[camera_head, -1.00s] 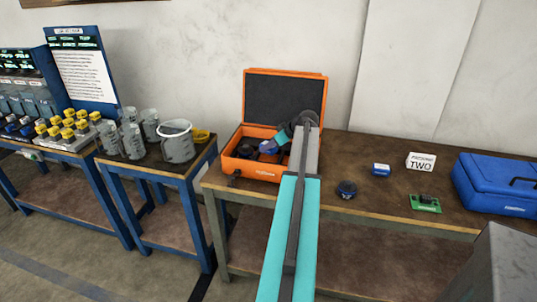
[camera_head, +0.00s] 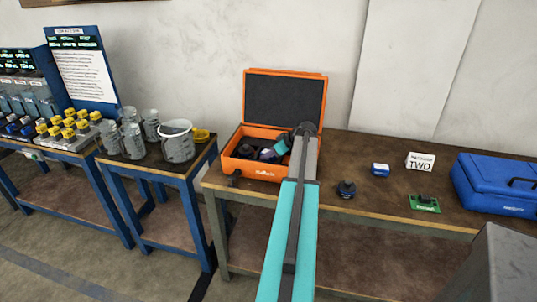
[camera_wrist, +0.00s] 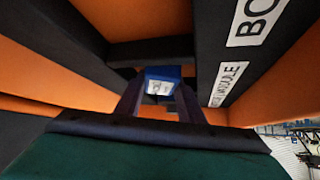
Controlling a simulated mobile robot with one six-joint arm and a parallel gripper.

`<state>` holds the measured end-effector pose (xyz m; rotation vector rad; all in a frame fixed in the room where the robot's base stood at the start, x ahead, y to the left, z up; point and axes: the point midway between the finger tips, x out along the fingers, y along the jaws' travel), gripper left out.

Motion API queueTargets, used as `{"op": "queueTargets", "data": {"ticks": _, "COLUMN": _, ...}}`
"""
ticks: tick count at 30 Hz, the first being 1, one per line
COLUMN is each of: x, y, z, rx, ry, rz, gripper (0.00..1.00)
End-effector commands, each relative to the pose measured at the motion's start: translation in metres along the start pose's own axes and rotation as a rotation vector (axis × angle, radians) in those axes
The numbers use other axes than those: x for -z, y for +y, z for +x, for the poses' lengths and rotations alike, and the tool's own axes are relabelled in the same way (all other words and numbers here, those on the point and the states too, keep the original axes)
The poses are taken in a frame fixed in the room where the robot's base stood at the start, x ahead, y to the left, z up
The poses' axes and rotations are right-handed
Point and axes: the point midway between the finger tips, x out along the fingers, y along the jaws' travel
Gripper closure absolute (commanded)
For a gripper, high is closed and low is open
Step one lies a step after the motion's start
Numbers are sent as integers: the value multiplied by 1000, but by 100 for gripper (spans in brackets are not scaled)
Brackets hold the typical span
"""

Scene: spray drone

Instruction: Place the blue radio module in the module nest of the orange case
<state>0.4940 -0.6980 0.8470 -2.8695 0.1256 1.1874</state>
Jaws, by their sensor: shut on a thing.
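The orange case (camera_head: 262,172) stands open on the brown bench, its lid up against the wall. My gripper (camera_head: 266,154) reaches down into the case. In the wrist view my gripper (camera_wrist: 160,94) is shut on the blue radio module (camera_wrist: 164,73), with a dark finger on each side. The module has a white label. It is among the black inner walls of the case, near a wall labelled "MODULE" (camera_wrist: 229,83). The module's underside is hidden, so I cannot tell whether it touches the nest floor.
Another small blue item (camera_head: 380,169), a dark round part (camera_head: 346,189), a green board (camera_head: 424,203) and a sign reading "TWO" (camera_head: 421,161) are on the bench. A blue toolbox (camera_head: 500,183) stands at right.

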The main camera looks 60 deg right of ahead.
Motion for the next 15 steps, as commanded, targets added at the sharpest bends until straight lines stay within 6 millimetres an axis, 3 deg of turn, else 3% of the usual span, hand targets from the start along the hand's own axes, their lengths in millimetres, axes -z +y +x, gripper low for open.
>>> {"op": "queueTargets", "data": {"ticks": 12, "x": -2, "y": 0, "z": 3, "rx": 0, "ry": 0, "rz": 0, "gripper": 93}}
{"op": "queueTargets", "data": {"ticks": 13, "x": -2, "y": 0, "z": 2, "rx": 0, "ry": 0, "rz": 0, "gripper": 62}}
{"op": "queueTargets", "data": {"ticks": 15, "x": -2, "y": 0, "z": 2, "rx": 0, "ry": 0, "rz": 0, "gripper": 57}}
